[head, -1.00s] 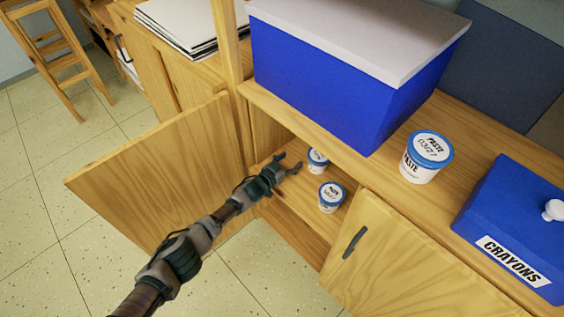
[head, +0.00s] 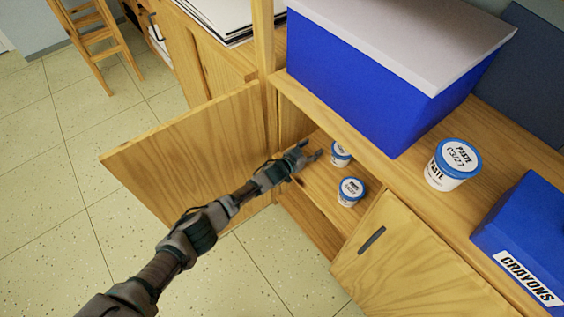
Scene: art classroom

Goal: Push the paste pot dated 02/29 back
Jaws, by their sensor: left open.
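Two small white paste pots with blue lids stand on the shelf inside the open cupboard: a rear pot (head: 341,153) and a front pot (head: 350,192). Their lid dates are too small to read. A third paste pot (head: 453,164), on the cabinet top, reads 03/27. My left gripper (head: 313,152) is open and empty inside the cupboard opening, just left of the rear pot; whether it touches that pot I cannot tell. My right gripper is not in view.
The right door (head: 420,265) looks shut. A blue box with a white lid (head: 360,85) and a blue crayons box (head: 525,240) stand on top. The shelf (head: 318,187) has bare room left of the front pot.

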